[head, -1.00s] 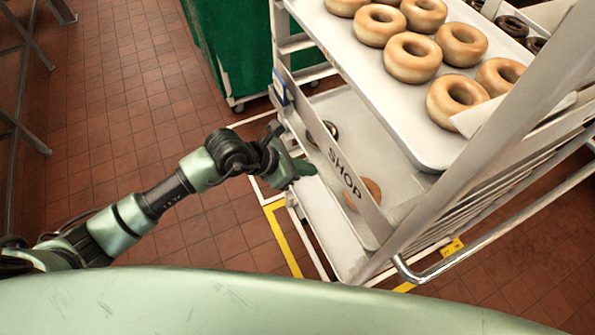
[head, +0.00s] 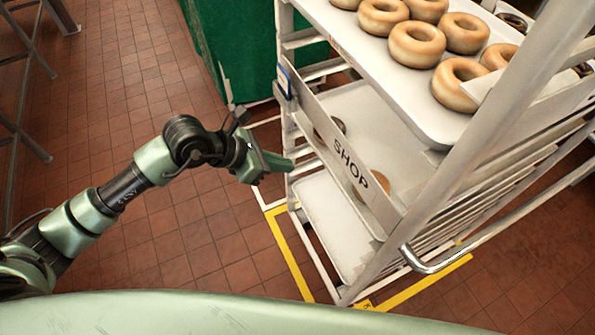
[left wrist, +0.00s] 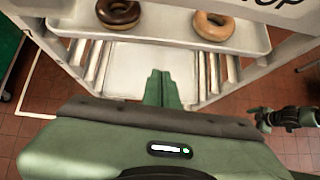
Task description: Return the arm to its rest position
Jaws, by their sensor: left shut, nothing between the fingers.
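My left arm comes in from the left in the head view. Its green gripper (head: 280,163) is shut and empty, just outside the left side of the rack (head: 291,110). In the left wrist view the closed fingers (left wrist: 161,88) point toward the rack, in front of a bare lower tray (left wrist: 130,68).
The rack's upper tray (head: 437,118) holds several plain doughnuts. The shelf behind the SHOP sign (head: 350,165) holds a chocolate doughnut (left wrist: 118,14) and a plain doughnut (left wrist: 213,26). A green bin (head: 240,60) stands behind.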

